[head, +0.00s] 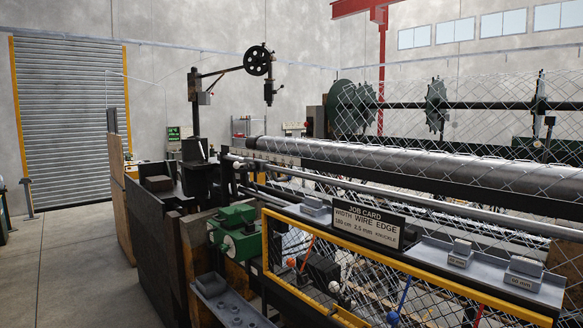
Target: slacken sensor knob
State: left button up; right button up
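No part that I can surely name as the sensor knob stands out in the head view. Several small round knobs show at the machine's front: an orange one (291,262), a white one (334,286) and a blue one (393,318), partly behind mesh. A small light knob (236,165) sits near the left end of the long rail. I cannot tell which, if any, belongs to a sensor. Neither of my grippers is in view.
The chain-link weaving machine, with a long roller (400,165), fills the right side. A yellow-framed guard (420,272), job card (366,223) and green unit (235,237) stand in front. Open floor (75,265) lies at left, before a roller shutter (70,120).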

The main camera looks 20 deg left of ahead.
aim_at(251, 166)
jog(key=j+z, duration=0.4)
jog(key=j, duration=0.45)
jog(key=j+z, duration=0.4)
jog(key=j, duration=0.5)
